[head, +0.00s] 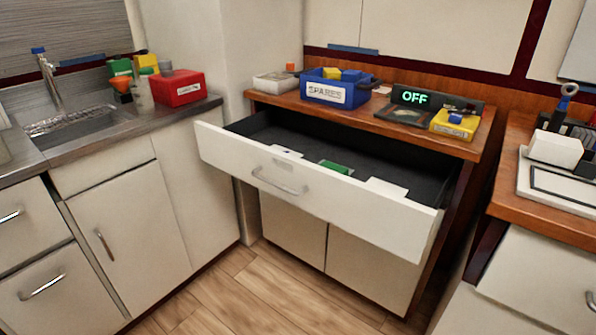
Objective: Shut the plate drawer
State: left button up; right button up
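The plate drawer (330,199) stands pulled well out of the wooden-topped cabinet in the middle. Its front is white with a curved metal handle (279,183). Inside, the dark floor (300,143) holds a green piece (334,167) and a few white pieces close behind the front panel. The front panel hides part of the inside. Neither of my grippers shows in the head view.
The wooden top (410,130) carries a blue SPARES bin (335,95), a display reading OFF (414,97) and a yellow box (454,124). A sink counter (160,120) with a red box (178,88) is left. Another wooden counter (520,219) is right. Open floor (250,290) lies in front.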

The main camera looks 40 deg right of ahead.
aim_at(401, 226)
jog(key=l+z, duration=0.1)
jog(key=z, duration=0.8)
